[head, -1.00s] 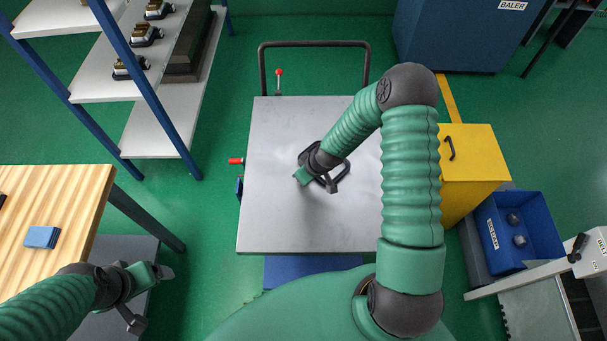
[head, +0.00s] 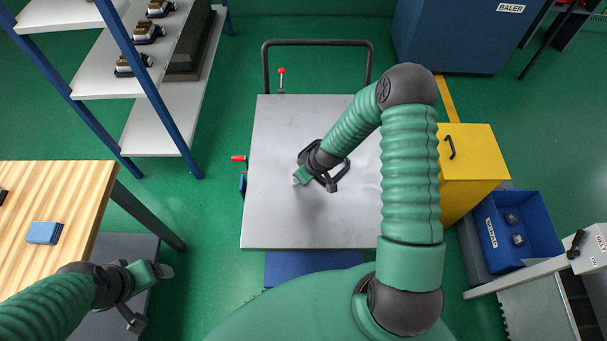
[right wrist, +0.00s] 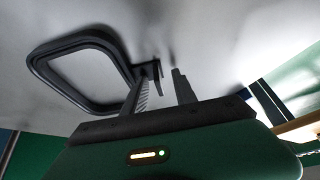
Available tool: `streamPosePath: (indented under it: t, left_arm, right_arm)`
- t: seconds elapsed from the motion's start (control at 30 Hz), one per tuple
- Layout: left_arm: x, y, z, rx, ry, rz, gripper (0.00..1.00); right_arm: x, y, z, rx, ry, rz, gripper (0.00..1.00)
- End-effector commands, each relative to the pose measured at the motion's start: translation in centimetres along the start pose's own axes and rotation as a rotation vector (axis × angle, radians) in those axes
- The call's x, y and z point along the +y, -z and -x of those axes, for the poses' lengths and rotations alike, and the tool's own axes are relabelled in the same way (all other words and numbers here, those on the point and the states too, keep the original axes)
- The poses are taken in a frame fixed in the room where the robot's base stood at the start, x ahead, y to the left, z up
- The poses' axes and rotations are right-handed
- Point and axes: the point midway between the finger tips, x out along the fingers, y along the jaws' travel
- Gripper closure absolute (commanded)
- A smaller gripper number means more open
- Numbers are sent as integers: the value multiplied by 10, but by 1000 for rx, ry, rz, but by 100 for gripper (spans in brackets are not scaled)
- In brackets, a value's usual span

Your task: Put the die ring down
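The die ring, a black rounded-square frame (head: 347,167), is at the middle of the grey trolley top (head: 285,220). My right arm partly covers it in the head view. In the right wrist view the ring (right wrist: 38,72) is to the left of my right gripper (right wrist: 160,86), with a small dark bracket beside the left finger. The two fingers stand apart with a bare gap between them. Whether the ring lies fully flat is hard to tell. My left gripper (head: 165,271) is off to the left, beside the wooden table and away from the ring; its finger gap is unclear.
A wooden table (head: 75,195) with a blue block (head: 44,233) is at left. A shelf rack (head: 150,130) stands behind it. A yellow cabinet (head: 480,160) and a blue bin (head: 535,245) are right of the trolley. The trolley top's front part is clear.

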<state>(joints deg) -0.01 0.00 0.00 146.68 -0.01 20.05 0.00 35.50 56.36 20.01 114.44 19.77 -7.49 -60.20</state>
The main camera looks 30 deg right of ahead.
Motion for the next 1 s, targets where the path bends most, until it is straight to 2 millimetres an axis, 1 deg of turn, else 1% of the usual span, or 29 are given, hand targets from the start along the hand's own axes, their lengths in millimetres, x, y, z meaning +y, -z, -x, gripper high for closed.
streamPosePath:
  t: [0.03, 0.9, 1.0]
  left_arm:
    - [0, 0, -1, 0, 0, 0, 15]
    - [0, 0, 0, 0, 0, 0, 15]
    - [0, 1, 6, 0, 0, 0, 15]
  right_arm:
    - [-3, -2, -2, -5, 8, -1, 71]
    - [-3, -3, -2, -6, 10, -1, 71]
    - [-3, 0, 5, -6, 10, -2, 71]
